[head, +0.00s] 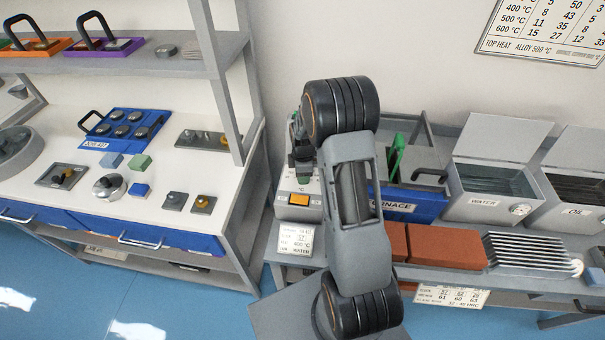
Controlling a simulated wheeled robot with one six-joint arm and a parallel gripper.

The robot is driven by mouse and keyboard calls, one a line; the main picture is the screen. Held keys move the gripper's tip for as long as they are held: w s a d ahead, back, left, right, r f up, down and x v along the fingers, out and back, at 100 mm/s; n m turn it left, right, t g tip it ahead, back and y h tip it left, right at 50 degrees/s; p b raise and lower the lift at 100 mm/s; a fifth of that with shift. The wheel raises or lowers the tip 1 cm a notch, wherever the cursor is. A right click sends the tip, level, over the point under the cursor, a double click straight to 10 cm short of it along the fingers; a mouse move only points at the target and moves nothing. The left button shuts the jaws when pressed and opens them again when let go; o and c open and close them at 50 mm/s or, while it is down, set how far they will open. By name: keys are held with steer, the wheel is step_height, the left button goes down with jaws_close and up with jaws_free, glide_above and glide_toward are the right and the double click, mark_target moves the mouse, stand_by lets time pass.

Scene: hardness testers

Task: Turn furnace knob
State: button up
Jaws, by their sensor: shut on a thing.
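The furnace (395,209) is blue with a "FURNACE" label and stands behind my arm, which hides much of it. Its pale control box (297,214) has an orange display or button on the front. My gripper (302,166) is partly hidden by my arm and points down at the top of the control box. It is shut on the furnace knob, which is mostly covered by the fingers. I cannot tell the knob's angle.
Reddish-brown bricks (446,246) and a metal rack (530,252) lie in front of the furnace. Open "WATER" (480,210) and "OIL" (566,213) tanks stand to the right. A shelved bench (100,200) with samples is at left. Blue floor is clear at lower left.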

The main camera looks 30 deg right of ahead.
steer(key=shift+w+r, duration=0.1)
steer(key=shift+r, duration=0.05)
steer(key=o, duration=0.9)
step_height(320, 180, up, 14)
steer(key=shift+f, duration=0.2)
stand_by(0.4)
